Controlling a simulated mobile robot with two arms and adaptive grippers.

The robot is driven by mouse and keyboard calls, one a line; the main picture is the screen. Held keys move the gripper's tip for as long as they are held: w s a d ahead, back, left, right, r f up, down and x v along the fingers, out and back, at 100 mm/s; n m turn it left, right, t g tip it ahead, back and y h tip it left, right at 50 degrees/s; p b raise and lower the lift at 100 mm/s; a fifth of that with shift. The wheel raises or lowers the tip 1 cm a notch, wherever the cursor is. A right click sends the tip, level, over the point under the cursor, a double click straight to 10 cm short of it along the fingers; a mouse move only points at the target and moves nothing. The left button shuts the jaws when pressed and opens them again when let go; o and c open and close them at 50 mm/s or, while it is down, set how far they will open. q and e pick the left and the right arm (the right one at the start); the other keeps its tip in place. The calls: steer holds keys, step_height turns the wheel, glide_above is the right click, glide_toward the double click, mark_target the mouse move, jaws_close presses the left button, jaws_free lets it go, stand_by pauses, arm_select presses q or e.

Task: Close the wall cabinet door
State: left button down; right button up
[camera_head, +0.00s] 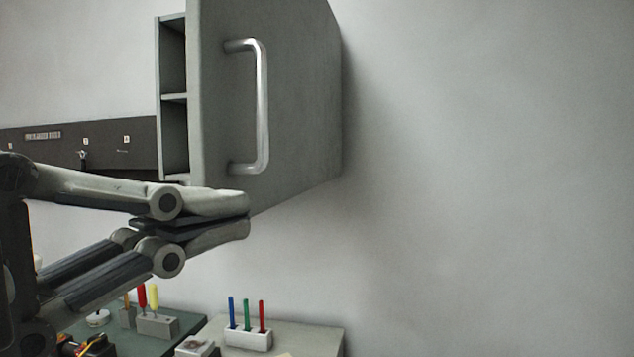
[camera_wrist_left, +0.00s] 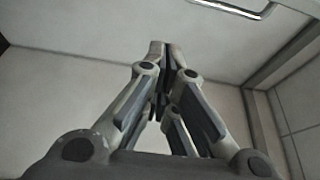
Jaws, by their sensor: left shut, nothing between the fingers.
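The grey wall cabinet (camera_head: 172,112) hangs on the wall, and its shelved inside shows at the left. Its door (camera_head: 305,110) stands partly open, with its free edge at the left of the panel. A silver bar handle (camera_head: 263,105) is on the door's outer face near that edge; it also shows in the left wrist view (camera_wrist_left: 240,8) at the top. My left gripper (camera_head: 246,215) is shut and empty; its fingers overlap the door's lower left corner in the head view. I cannot tell whether they touch it. It also shows in the left wrist view (camera_wrist_left: 158,48). My right gripper is not in view.
A dark tool strip (camera_head: 50,145) runs along the wall at the left. Below are a white holder (camera_head: 248,340) with blue, green and red sticks and a grey block (camera_head: 158,325) with coloured tools. The wall right of the cabinet is clear.

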arm_select(q)
steer(key=w+a+p+x, duration=0.1)
steer(key=p+x, duration=0.2)
steer(key=x, duration=0.5)
steer(key=a+p, duration=0.1)
steer(key=a, duration=0.3)
steer(key=shift+w+a+r, duration=0.1)
steer(key=shift+a+r, duration=0.05)
steer(key=shift+r, duration=0.05)
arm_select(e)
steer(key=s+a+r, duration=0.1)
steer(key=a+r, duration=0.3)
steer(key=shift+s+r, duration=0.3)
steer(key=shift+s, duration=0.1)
arm_select(q)
steer(key=shift+a, duration=0.15)
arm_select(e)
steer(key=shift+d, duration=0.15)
